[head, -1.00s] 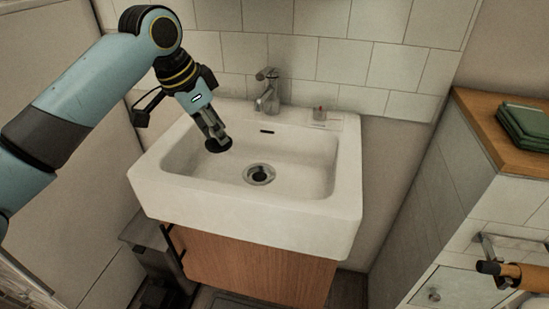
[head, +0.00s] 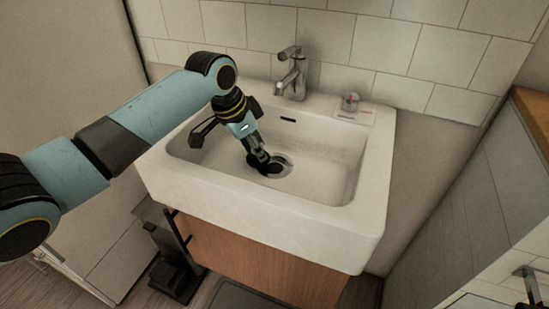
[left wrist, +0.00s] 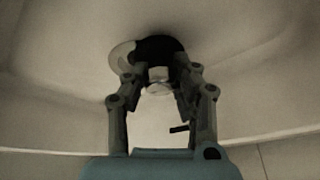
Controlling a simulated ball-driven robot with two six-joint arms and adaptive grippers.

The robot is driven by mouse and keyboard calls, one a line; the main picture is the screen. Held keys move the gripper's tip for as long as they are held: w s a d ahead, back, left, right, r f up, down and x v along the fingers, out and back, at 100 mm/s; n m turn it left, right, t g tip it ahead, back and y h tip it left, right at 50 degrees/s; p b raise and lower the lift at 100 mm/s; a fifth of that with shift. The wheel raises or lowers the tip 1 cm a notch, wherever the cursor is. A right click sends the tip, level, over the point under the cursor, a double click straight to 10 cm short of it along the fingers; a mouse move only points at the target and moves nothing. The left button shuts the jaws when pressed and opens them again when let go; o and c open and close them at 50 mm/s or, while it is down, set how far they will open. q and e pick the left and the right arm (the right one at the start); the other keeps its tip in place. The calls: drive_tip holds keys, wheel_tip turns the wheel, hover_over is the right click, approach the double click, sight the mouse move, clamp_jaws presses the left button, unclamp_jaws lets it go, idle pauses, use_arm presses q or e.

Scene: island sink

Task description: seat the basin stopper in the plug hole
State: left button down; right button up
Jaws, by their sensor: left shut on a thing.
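The white basin (head: 330,150) has a metal-rimmed plug hole (head: 285,168) in its floor. My left gripper (head: 263,160) reaches down into the basin and is shut on the knob of the black stopper (head: 270,170). In the left wrist view, the stopper's dark disc (left wrist: 158,46) lies beyond the fingertips (left wrist: 158,82), with its pale knob between them. The disc covers much of the plug hole, whose bright rim (left wrist: 121,57) shows at the disc's left side. The stopper is off to one side of the hole; I cannot tell whether it touches the rim. My right gripper is not in view.
The tap (head: 291,75) stands at the basin's back edge, right of my left arm. A small item (head: 350,102) sits on the back right ledge. The basin's right half is clear. A wooden cabinet front (head: 250,262) is below.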

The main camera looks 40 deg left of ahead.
sight(279, 166)
use_arm(q)
drive_tip(key=shift+f, duration=0.35)
drive_tip(key=d, duration=0.1)
drive_tip(key=w+d, duration=0.2)
drive_tip(key=shift+d+f, duration=0.35)
drive_tip(key=shift+f, duration=0.05)
drive_tip(key=shift+s+f, duration=0.2)
drive_tip(key=shift+f, duration=0.05)
drive_tip(key=c, duration=1.3)
unclamp_jaws()
drive_tip(key=shift+a+f, duration=0.1)
drive_tip(key=shift+c, duration=0.2)
drive_tip(key=shift+o, duration=1.4)
drive_tip(key=shift+w, duration=0.1)
drive_tip(key=p+v, duration=0.2)
drive_tip(key=v, duration=1)
